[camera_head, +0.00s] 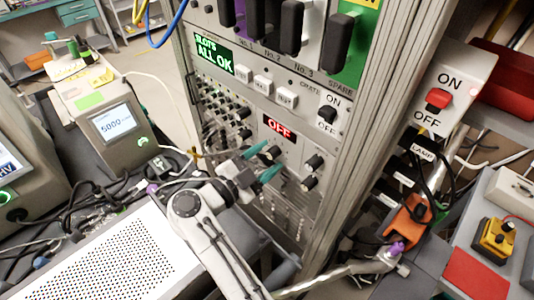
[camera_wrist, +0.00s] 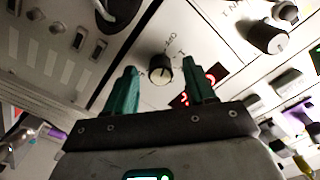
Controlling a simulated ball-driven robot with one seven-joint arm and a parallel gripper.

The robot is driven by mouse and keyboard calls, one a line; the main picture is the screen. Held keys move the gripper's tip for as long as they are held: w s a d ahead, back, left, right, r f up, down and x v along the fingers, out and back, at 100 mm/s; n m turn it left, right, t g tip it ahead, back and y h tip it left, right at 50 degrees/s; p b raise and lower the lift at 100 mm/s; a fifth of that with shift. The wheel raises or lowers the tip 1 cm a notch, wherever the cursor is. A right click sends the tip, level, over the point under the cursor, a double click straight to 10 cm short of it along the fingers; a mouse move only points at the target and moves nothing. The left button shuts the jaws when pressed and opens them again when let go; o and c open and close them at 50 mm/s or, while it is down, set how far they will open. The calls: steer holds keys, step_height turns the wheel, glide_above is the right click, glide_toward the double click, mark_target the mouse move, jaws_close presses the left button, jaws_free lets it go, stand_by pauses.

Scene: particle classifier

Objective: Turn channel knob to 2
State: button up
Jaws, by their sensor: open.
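My gripper (camera_head: 261,164) is open and empty, its two teal fingers pointing at the grey rack panel. In the wrist view, a small round knob (camera_wrist: 160,70) with a black skirt and a pale face shows between and just beyond the fingertips (camera_wrist: 163,80). It also shows near the fingers in the head view (camera_head: 268,153). Its markings are too small to read surely, and I cannot tell which knob is the channel knob. Contact with the knob is not visible. Two more dark knobs sit to the right, an upper one (camera_head: 314,162) and a lower one (camera_head: 309,183).
Cable jacks (camera_head: 225,110) crowd the panel's left. A white perforated box (camera_head: 105,262) lies below left. A metal rack post (camera_head: 345,140) bounds the right.

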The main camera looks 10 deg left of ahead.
steer(key=shift+w+d, duration=0.2)
steer(key=shift+w, duration=0.1)
steer(key=shift+c, duration=0.2)
jaws_close()
